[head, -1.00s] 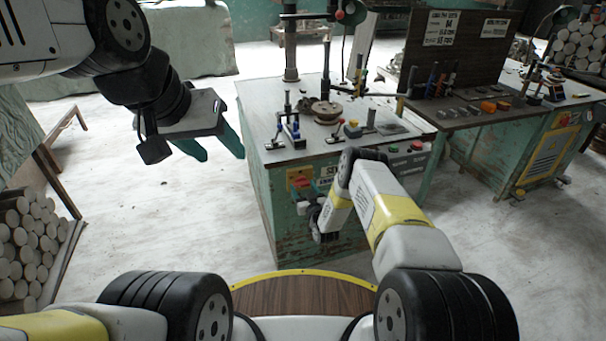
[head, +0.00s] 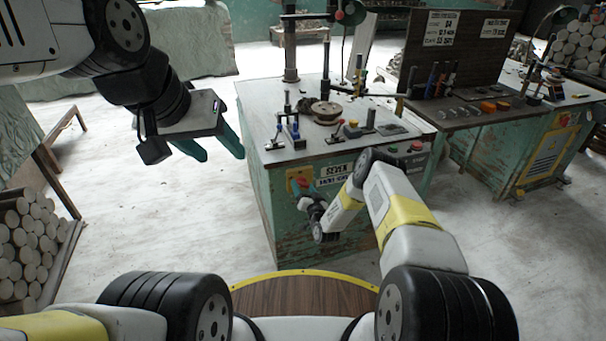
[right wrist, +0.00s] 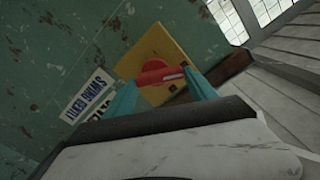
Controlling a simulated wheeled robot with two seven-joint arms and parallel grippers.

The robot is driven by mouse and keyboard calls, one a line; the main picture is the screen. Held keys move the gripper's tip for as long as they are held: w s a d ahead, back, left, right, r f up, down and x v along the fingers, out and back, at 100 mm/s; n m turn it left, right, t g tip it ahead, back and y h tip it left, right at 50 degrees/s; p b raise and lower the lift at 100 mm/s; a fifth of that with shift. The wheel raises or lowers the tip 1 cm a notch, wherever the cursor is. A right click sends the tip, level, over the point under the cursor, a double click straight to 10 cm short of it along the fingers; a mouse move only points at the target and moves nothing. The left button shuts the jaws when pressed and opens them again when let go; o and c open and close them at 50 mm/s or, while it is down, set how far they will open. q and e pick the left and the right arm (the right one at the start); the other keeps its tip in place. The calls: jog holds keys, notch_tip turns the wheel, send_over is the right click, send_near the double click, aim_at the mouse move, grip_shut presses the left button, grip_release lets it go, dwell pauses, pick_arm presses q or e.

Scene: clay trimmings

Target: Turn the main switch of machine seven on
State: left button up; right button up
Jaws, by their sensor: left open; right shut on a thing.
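The main switch (head: 300,184) is a red rotary handle on a yellow plate on the front of the green machine (head: 283,225). Part of the plate is hidden behind the fingers. My left gripper (head: 221,156) is open and empty, in the air left of the machine.
Tools and a round piece (head: 326,111) stand on the machine top. Another bench (head: 470,118) stands to the right. Stacked cylinders (head: 30,235) lie at left. Floor between is clear.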

jog(key=m, duration=0.5)
jog(key=shift+d+f+m, duration=0.1)
jog(key=shift+d+m, duration=0.15)
jog(key=shift+m, duration=0.15)
jog(key=m, duration=0.6)
jog(key=shift+d, duration=0.1)
jog(key=shift+m, duration=0.3)
jog(key=o, duration=1.4)
jog(key=shift+c, duration=0.2)
jog(key=v, duration=0.7)
jog(key=shift+s, duration=0.3)
